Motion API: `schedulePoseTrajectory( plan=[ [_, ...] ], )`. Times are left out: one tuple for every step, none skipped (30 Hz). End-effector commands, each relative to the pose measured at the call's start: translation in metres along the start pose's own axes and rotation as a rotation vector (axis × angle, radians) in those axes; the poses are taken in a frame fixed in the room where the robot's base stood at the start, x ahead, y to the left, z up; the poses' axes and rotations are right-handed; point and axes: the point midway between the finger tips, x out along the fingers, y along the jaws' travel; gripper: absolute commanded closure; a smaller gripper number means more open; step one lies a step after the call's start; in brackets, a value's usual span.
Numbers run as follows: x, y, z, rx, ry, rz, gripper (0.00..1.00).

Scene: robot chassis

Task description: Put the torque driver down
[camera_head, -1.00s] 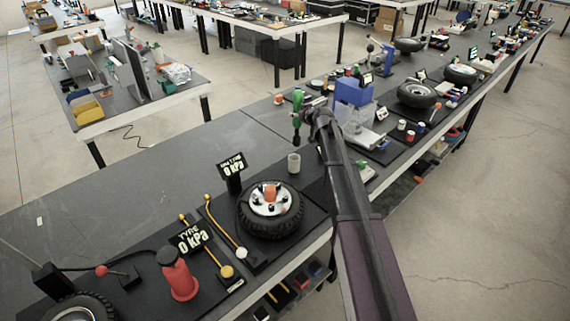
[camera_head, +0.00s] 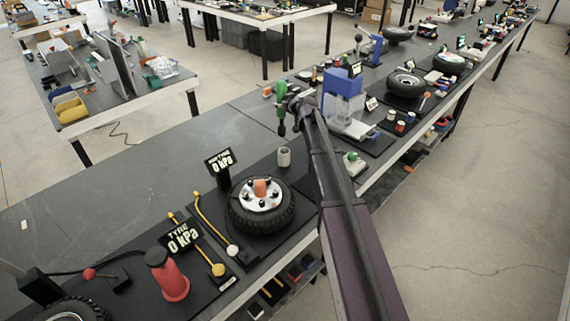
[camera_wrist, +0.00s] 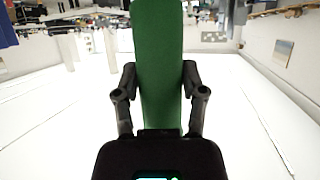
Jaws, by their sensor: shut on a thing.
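The torque driver (camera_head: 281,96) has a green body with a dark lower end pointing down. It hangs upright above the dark workbench top, behind the wheel with the orange hub piece. My gripper (camera_head: 291,99) is shut on it. In the wrist view the green body of the torque driver (camera_wrist: 158,60) stands between the two dark fingers of my gripper (camera_wrist: 160,88). Its lower end is hidden there. A pale grey cup-like holder (camera_head: 284,157) stands on the bench just below and in front of the driver, apart from it.
A wheel (camera_head: 262,206) with a pressure display (camera_head: 220,160) lies in front of the holder. A red cone-shaped piece (camera_head: 168,275) stands at the lower left. A blue press (camera_head: 344,95) stands right of my arm. The bench surface (camera_head: 150,170) at left is largely clear.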

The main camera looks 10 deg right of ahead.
Motion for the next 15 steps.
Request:
schedulePoseTrajectory(
  plan=[
    [0.003, 0.001, 0.007, 0.001, 0.001, 0.001, 1.0],
    [0.004, 0.001, 0.009, 0.001, 0.001, 0.001, 1.0],
    [0.005, 0.001, 0.013, 0.001, 0.001, 0.001, 1.0],
    [0.006, 0.002, 0.016, 0.001, 0.001, 0.001, 1.0],
    [0.007, 0.002, 0.019, 0.002, 0.001, 0.001, 1.0],
    [0.009, 0.003, 0.024, 0.002, 0.0, 0.001, 1.0],
    [0.01, 0.003, 0.027, 0.002, 0.0, 0.002, 1.0],
    [0.011, 0.004, 0.03, 0.002, 0.0, 0.002, 1.0],
    [0.013, 0.004, 0.034, 0.003, 0.0, 0.002, 1.0],
    [0.014, 0.004, 0.037, 0.003, 0.0, 0.002, 1.0],
    [0.015, 0.005, 0.04, 0.003, 0.0, 0.002, 1.0],
    [0.016, 0.005, 0.043, 0.003, 0.0, 0.003, 1.0],
    [0.017, 0.006, 0.045, 0.003, 0.0, 0.003, 1.0],
    [0.017, 0.006, 0.047, 0.004, -0.001, 0.003, 1.0],
    [0.018, 0.006, 0.049, 0.004, -0.001, 0.003, 1.0]
  ],
)
